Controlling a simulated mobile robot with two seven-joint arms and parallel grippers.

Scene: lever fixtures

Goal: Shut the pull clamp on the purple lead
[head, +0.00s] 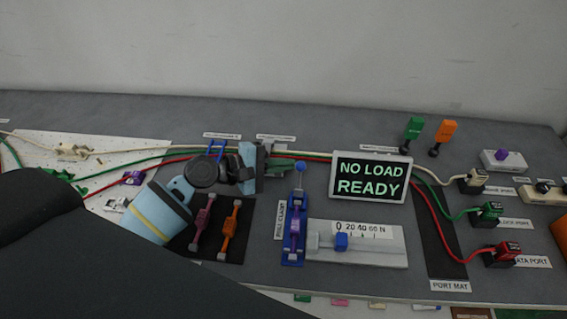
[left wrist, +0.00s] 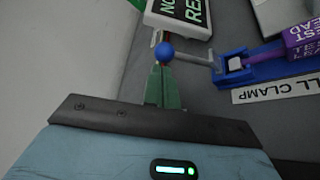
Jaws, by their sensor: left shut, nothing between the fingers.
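The pull clamp (head: 292,256) is a blue fixture on the bench beside its label. The purple lead (head: 296,226) lies in it; in the left wrist view the purple lead (left wrist: 304,38) shows its "TEST LEAD" print, on the blue clamp base (left wrist: 232,69). The clamp's lever ends in a blue ball knob (head: 300,167), also seen in the left wrist view (left wrist: 164,51). My left gripper (head: 291,168), with green fingers, is shut and empty; its tips (left wrist: 162,70) are close by the knob. Contact cannot be told. My right gripper is not in view.
A display (head: 371,178) reads "NO LOAD READY" right of the knob. A grey force gauge (head: 385,252) with a blue block adjoins the clamp on the right. Magenta (head: 202,225) and orange leads (head: 230,230) lie on a dark mat at left. Cables run behind my gripper.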

